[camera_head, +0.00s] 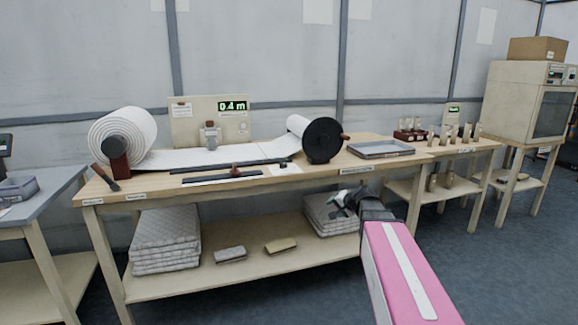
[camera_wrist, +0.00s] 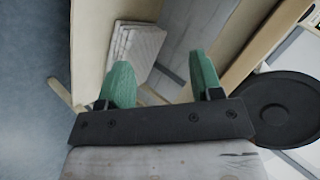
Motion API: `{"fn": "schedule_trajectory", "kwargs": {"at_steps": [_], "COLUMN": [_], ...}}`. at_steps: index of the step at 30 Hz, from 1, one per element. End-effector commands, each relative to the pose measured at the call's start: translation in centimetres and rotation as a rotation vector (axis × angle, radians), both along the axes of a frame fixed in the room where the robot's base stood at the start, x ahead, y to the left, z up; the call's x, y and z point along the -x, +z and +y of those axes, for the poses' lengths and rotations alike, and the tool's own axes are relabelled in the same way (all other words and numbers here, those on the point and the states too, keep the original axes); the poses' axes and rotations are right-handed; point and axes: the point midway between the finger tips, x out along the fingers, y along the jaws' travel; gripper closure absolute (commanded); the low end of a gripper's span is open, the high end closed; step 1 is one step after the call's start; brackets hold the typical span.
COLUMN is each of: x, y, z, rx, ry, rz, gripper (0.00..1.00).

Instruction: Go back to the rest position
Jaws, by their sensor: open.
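My gripper (camera_head: 343,201) is in front of the right part of the long wooden bench (camera_head: 262,182), near its front edge. In the wrist view, my gripper (camera_wrist: 160,85) shows two green fingertips spread apart with nothing between them. Beyond them are the bench's edge and folded pads on its lower shelf. My pink arm reaches in from the lower right of the head view.
On the bench are a white wadding roll (camera_head: 122,138), a black disc (camera_head: 322,140) on a second roll, a display panel (camera_head: 210,120) reading 0.4 m, and a grey tray (camera_head: 380,149). Folded pads (camera_head: 165,240) lie on the shelf. Floor (camera_head: 490,270) at right is clear.

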Motion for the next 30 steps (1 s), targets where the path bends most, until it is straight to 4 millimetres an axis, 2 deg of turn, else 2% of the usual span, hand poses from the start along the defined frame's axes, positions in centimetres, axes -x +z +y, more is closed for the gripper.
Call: {"fn": "schedule_trajectory", "kwargs": {"at_steps": [1, 5, 6, 9, 12, 15, 20, 30], "x": [2.8, 8.8, 10.9, 15.8, 19.9, 22.6, 24.4, 24.4], "y": [-2.6, -8.6, -10.3, -13.8, -16.2, -17.6, -18.3, -18.4], "z": [0.8, 1.7, 1.8, 1.5, 0.9, 0.2, -0.4, -0.5], "rx": [0.069, 0.26, 0.319, 0.462, 0.581, 0.666, 0.728, 0.731], "ry": [0.051, 0.186, 0.229, 0.329, 0.413, 0.468, 0.506, 0.508], "rz": [0.055, 0.203, 0.252, 0.369, 0.472, 0.546, 0.598, 0.6], "gripper": [0.4, 0.4, 0.4, 0.4, 0.4, 0.4, 0.4, 0.4]}}
